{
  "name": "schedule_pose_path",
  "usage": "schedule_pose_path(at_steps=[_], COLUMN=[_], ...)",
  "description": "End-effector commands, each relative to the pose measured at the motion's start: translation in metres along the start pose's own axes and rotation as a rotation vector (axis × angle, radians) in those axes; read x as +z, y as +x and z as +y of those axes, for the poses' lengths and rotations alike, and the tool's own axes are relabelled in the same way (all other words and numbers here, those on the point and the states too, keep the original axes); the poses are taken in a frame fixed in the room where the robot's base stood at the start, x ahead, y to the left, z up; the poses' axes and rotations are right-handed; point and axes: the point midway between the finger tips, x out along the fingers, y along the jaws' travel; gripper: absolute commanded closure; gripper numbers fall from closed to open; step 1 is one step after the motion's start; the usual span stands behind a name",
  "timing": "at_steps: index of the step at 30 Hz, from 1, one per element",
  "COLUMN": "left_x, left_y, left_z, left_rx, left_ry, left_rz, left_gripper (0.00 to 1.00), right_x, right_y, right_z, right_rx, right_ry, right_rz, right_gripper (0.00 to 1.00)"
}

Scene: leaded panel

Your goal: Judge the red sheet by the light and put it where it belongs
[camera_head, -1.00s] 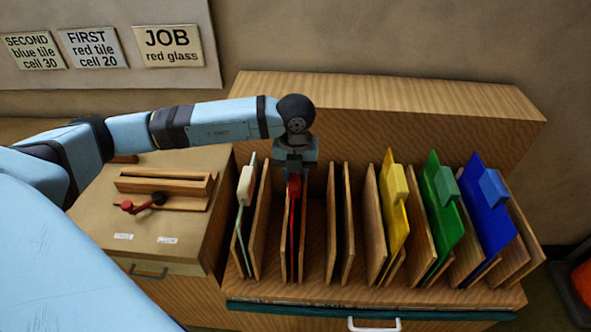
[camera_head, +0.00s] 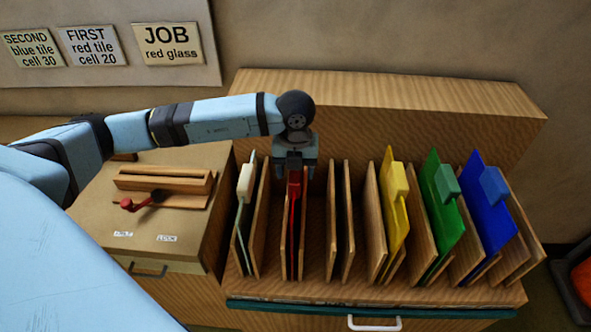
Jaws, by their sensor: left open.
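The red sheet (camera_head: 292,222) stands upright, seen nearly edge-on, in a wooden slot of the rack, with its red block-shaped handle (camera_head: 294,184) at the top. My left gripper (camera_head: 295,174) is open, pointing down, with its fingers on either side of the red handle. Whether the fingers touch it cannot be told. The job sign (camera_head: 167,44) on the wall reads "JOB red glass". My right gripper is not in view.
The rack (camera_head: 380,296) also holds a clear sheet (camera_head: 245,205), a yellow sheet (camera_head: 395,220), a green sheet (camera_head: 443,215) and a blue sheet (camera_head: 488,205). One slot (camera_head: 339,220) right of the red sheet looks empty. A bench (camera_head: 190,240) with a wooden fixture (camera_head: 165,182) and a red-knobbed lever (camera_head: 140,202) stands left.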

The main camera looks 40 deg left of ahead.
Motion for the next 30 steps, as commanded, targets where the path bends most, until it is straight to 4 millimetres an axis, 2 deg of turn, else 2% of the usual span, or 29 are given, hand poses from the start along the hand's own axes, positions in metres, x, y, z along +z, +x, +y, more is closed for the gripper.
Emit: schedule_pose_path(at_steps=[5,12,18,24,30], left_x=[0.001,0.001,0.001,0.000,0.000], left_y=[-0.032,-0.088,-0.121,-0.134,-0.135], left_z=[-0.001,-0.001,-0.001,0.000,0.000], left_rx=[-0.004,-0.005,-0.004,-0.002,-0.002], left_ry=[0.001,0.002,0.000,0.000,0.000], left_rz=[-0.005,-0.007,-0.006,-0.004,-0.003], left_gripper=[0.41,0.41,0.41,0.41,0.41], right_x=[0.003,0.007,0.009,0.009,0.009], right_y=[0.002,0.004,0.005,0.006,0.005], right_z=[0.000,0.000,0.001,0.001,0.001], right_rx=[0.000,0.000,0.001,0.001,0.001], right_ry=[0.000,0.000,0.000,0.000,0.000], right_rz=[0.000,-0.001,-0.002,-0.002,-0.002], right_gripper=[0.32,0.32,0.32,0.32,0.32])
